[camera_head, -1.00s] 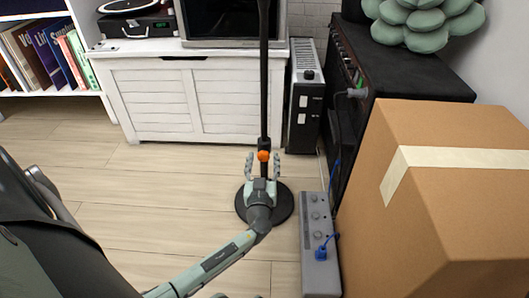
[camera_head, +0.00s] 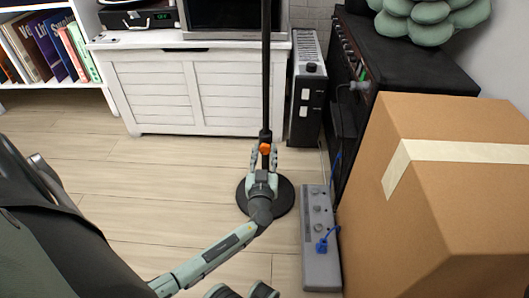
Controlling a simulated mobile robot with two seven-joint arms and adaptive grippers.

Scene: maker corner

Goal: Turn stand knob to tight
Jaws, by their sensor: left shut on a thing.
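The stand is a thin black upright pole (camera_head: 266,75) on a round black base (camera_head: 287,199) on the floor. Its small orange stand knob (camera_head: 265,149) sits low on the pole, on the side facing me. My left gripper (camera_head: 264,155) reaches in from the lower left, above the base. Its two fingers point away from me and are closed in on the knob from left and right. The knob's top shows above the grip; its lower part and the exact finger contact are partly hidden. I cannot read the knob's tightness.
A grey power strip (camera_head: 314,220) with a blue plug (camera_head: 321,245) lies right of the base. A large cardboard box (camera_head: 400,230) stands at the right. A white cabinet (camera_head: 190,95) and a heater (camera_head: 304,95) stand behind. The wood floor left of the stand is clear.

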